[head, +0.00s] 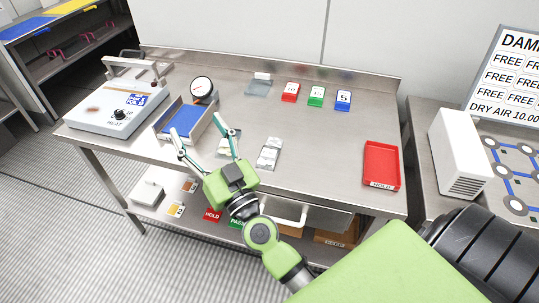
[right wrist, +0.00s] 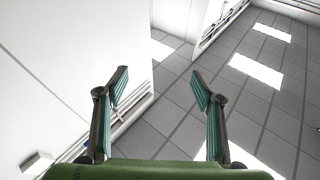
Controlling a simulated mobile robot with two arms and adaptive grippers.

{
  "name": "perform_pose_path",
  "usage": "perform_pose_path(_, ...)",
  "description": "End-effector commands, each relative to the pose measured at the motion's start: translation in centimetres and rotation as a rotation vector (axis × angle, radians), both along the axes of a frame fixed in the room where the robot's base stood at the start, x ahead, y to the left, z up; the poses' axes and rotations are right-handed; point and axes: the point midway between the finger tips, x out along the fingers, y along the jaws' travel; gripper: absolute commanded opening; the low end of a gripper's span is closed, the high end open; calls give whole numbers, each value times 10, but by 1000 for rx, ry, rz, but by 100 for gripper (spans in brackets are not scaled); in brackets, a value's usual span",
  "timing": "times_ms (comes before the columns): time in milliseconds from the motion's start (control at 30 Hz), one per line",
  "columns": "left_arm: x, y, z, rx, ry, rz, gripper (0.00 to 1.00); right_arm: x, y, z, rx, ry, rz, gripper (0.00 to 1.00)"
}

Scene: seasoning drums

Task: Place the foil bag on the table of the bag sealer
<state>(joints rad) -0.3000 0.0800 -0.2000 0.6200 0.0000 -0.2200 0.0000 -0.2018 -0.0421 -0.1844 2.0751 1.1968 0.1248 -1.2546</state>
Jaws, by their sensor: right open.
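The bag sealer (head: 115,107) is a white machine with a raised bar and a dial, at the left end of the steel table. A metal tray with a blue surface (head: 183,121) stands to its right; I cannot tell whether it is the sealer's table. Small silvery foil bags lie on the steel table, one pack (head: 269,154) right of my gripper and another (head: 229,147) partly hidden behind its finger. My right gripper (head: 196,124) is open and empty in the head view, raised in front of the blue tray. Its open fingers (right wrist: 160,82) hold nothing in the right wrist view. My left gripper is out of view.
A round gauge (head: 202,88) stands behind the blue tray. Red, green and blue number cards (head: 315,96) stand near the back edge. A red tray (head: 381,165) lies at the right end. The steel table's middle (head: 320,150) is clear. A lower shelf and drawer are below.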

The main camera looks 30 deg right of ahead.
Motion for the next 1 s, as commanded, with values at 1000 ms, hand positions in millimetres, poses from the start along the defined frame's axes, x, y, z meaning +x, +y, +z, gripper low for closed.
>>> perform_pose_path(1000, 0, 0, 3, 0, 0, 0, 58, 22, -167, -194, 244, 725, -843, 61)
